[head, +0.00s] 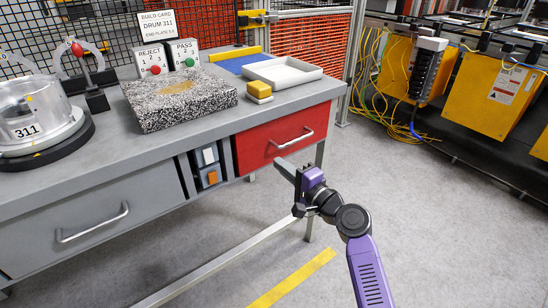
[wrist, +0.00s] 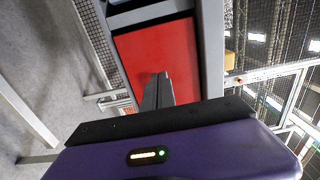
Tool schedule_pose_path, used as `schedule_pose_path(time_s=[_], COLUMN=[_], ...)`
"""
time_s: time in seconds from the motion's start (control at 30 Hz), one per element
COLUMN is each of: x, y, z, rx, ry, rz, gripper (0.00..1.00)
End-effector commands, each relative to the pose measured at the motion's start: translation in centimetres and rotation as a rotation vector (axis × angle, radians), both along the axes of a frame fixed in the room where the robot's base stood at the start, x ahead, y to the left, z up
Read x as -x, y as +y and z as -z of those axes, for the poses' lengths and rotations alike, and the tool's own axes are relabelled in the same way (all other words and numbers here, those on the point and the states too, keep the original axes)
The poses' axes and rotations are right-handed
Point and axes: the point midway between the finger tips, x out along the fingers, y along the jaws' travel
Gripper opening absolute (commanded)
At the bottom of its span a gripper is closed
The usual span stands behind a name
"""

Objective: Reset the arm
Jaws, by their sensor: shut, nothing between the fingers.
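My gripper (head: 281,165) is in front of the workbench, just below and left of the red drawer's handle in the head view. Its fingers are shut and empty. In the wrist view my gripper (wrist: 158,82) shows as two dark fingers pressed together, pointing at the red drawer front (wrist: 140,52). My purple arm reaches up from the lower right of the head view. The red drawer (head: 262,143) is closed, with a metal bar handle (head: 295,138). I cannot tell whether the fingertips touch the drawer front.
On the bench (head: 105,155) stand a silver drum marked 311 (head: 28,115), a granite block (head: 180,98), REJECT and PASS boxes (head: 168,57), a yellow block (head: 259,90) and a white tray (head: 283,73). A grey drawer (head: 85,225) is at left. The floor (head: 440,220) at right is clear.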

Motion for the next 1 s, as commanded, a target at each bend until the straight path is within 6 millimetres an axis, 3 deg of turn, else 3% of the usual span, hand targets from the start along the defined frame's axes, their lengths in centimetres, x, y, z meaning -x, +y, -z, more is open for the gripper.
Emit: schedule_pose_path(time_s=[0.3,0.67,0.8,1.0], x=[4.0,4.5,3.7,7.4], y=[-2.9,-4.1,-6.4,-10.3], z=[0.0,-0.1,-2.4,-0.7], rx=[0.0,0.027,0.155,0.39], ry=[0.001,-0.024,-0.143,-0.251], rz=[0.0,0.026,0.143,0.324], gripper=[0.0,0.0,0.0,0.0])
